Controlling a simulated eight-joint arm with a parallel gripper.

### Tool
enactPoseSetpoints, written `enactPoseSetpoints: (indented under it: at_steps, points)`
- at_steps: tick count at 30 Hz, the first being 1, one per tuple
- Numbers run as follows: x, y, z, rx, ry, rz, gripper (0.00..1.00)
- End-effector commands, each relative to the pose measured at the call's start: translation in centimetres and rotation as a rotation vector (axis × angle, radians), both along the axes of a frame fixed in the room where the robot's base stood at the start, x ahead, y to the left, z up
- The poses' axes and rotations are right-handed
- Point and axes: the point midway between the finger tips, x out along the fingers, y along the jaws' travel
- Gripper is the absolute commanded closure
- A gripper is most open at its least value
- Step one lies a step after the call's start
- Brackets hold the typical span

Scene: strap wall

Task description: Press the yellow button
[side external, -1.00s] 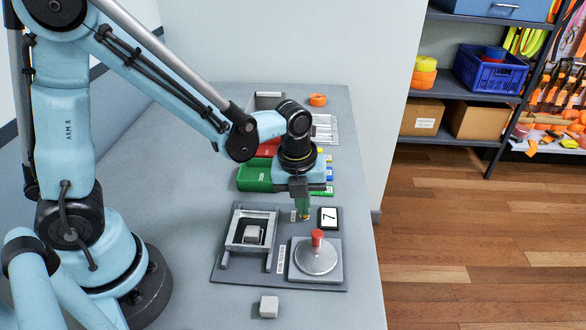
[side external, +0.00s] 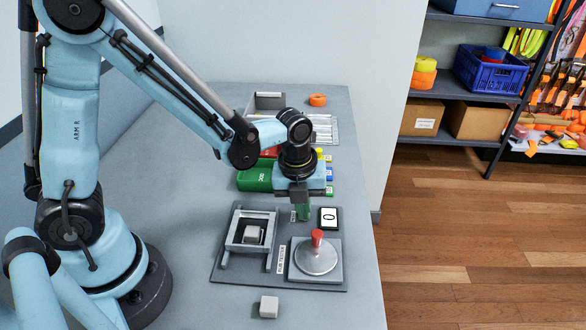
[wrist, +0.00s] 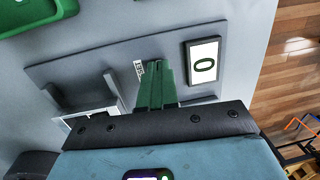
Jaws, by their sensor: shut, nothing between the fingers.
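My gripper (side external: 303,213) points down at the far part of the dark grey panel (side external: 225,265), just left of a small display. Its green fingers are shut and also show in the wrist view (wrist: 157,88), with nothing seen between them. I cannot make out a yellow button in either view; the spot under the fingertips is hidden, so I cannot tell whether they touch anything. A small white label (wrist: 139,69) lies beside the fingers.
On the panel, a grey frame (side external: 236,238) surrounds a grey block (side external: 253,234), and a red-knobbed lever (side external: 317,238) stands on a round metal plate. A loose grey cube (side external: 269,306) lies in front. A green bin (side external: 254,178) stands behind.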

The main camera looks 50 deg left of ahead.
Motion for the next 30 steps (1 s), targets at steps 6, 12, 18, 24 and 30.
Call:
enactPoseSetpoints:
  at_steps: [6, 12, 18, 24, 30]
  points:
    - [-0.2, 0.0, 1.7, -0.001, -0.004, 0.0, 1.0]
    - [-0.5, 0.2, 4.7, -0.001, -0.001, 0.0, 1.0]
    - [-0.8, 0.3, 7.8, 0.0, 0.0, 0.0, 1.0]
    - [-1.2, 0.4, 10.8, 0.0, 0.0, 0.0, 1.0]
    - [-1.4, 0.5, 12.9, 0.0, 0.0, 0.0, 1.0]
